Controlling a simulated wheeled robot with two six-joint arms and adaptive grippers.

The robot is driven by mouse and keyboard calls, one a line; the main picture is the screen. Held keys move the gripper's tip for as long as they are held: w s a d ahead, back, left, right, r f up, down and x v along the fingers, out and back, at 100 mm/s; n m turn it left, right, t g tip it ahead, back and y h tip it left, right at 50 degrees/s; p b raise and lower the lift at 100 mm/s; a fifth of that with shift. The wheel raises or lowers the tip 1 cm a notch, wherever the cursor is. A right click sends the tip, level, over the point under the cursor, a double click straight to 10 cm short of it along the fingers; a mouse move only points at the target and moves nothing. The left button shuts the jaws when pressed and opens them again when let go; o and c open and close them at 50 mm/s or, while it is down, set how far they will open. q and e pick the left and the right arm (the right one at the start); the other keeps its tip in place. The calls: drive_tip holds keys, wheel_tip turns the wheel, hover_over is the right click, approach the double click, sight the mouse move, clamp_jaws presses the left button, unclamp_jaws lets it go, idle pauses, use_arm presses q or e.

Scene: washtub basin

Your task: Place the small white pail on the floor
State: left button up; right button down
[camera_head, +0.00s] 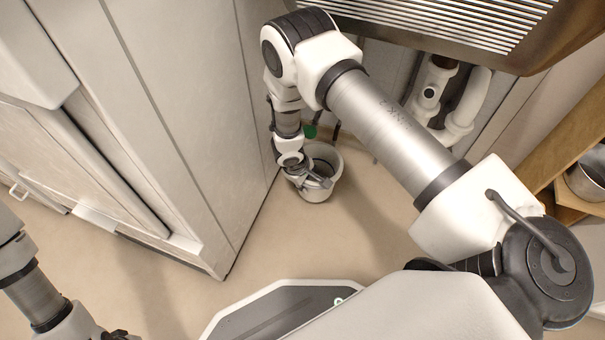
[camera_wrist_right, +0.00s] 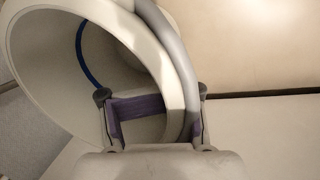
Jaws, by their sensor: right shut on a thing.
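The small white pail (camera_head: 320,190) is low down near the floor, between the pale cabinet side and the pipes; I cannot tell whether its base touches the floor. My right gripper (camera_head: 318,181) is at the near side of its rim. In the right wrist view the pail (camera_wrist_right: 40,60) is tilted in the picture, with its open mouth showing. The right gripper (camera_wrist_right: 155,105) is shut on the pail's wall at the rim, with one finger inside and one outside. My left arm shows at the lower left; its gripper is mostly cut off by the bottom edge.
A pale cabinet (camera_head: 150,120) stands close on the left of the pail. White pipes (camera_head: 465,105) and a ribbed basin (camera_head: 450,20) are above and to the right. A small green thing (camera_head: 310,131) is just behind the pail. Bare floor (camera_head: 275,245) lies in front.

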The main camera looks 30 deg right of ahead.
drive_tip(key=w, duration=0.1)
drive_tip(key=w+d+b, duration=0.1)
drive_tip(key=w, duration=0.3)
drive_tip(key=shift+d+f+b, duration=0.35)
drive_tip(key=shift+f+b, duration=0.05)
wheel_tip(320, 180, down, 4)
drive_tip(key=b, duration=0.3)
drive_tip(key=shift+w+r, duration=0.1)
drive_tip(key=shift+r, duration=0.3)
drive_tip(key=shift+f, duration=0.25)
drive_tip(key=c, duration=0.5)
unclamp_jaws()
drive_tip(key=shift+r, duration=0.1)
